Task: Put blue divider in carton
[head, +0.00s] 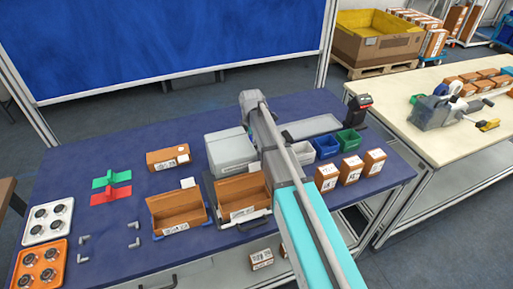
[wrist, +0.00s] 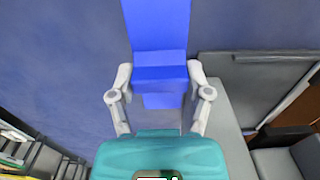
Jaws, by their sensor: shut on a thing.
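The blue divider (wrist: 158,40) is in my gripper (wrist: 160,80), and the fingers are shut on its two sides. In the head view my own arm hides the gripper and the divider. Two open brown cartons stand on the blue table: one (head: 176,207) at the front left, and one (head: 240,188) on a dark and grey holder beside my arm. I cannot tell which carton the task names. In the wrist view a brown edge (wrist: 297,106), perhaps of a carton, shows at the right, off to the side of the divider.
A green divider (head: 105,180) and a red divider (head: 110,194) lie on the left of the table. A closed brown box (head: 168,158) and a grey bin (head: 229,150) stand behind the cartons. Small bins and several boxes stand right of my arm.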

